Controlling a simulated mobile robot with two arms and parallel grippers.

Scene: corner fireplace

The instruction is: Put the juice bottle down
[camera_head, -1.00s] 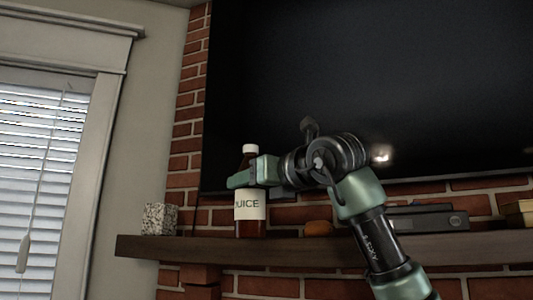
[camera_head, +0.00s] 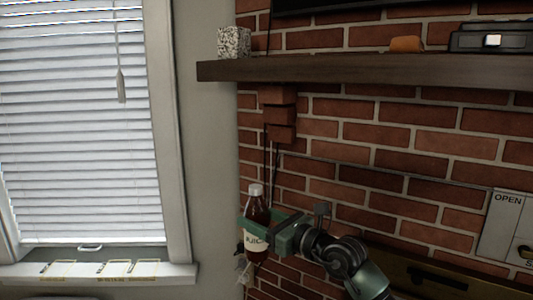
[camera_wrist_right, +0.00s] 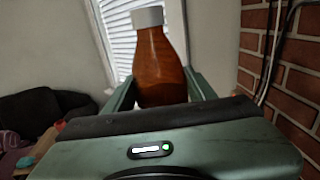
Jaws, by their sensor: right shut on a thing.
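The juice bottle (camera_head: 256,227) is brown with a white cap and a white label. It is upright, slightly tilted in the head view, in front of the brick wall and well below the mantel shelf. My right gripper (camera_head: 262,226) is shut on it around its middle. The bottle (camera_wrist_right: 158,62) also stands between the fingers of the right gripper (camera_wrist_right: 160,88) in the right wrist view. No surface shows directly under the bottle. My left gripper is not in view.
The wooden mantel (camera_head: 370,70) holds a speckled cube (camera_head: 234,42), an orange object (camera_head: 407,44) and a dark device (camera_head: 492,38). A window sill (camera_head: 100,272) is at left. Cables (camera_head: 268,160) hang on the brick wall. A dark sofa (camera_wrist_right: 40,112) shows low at left in the wrist view.

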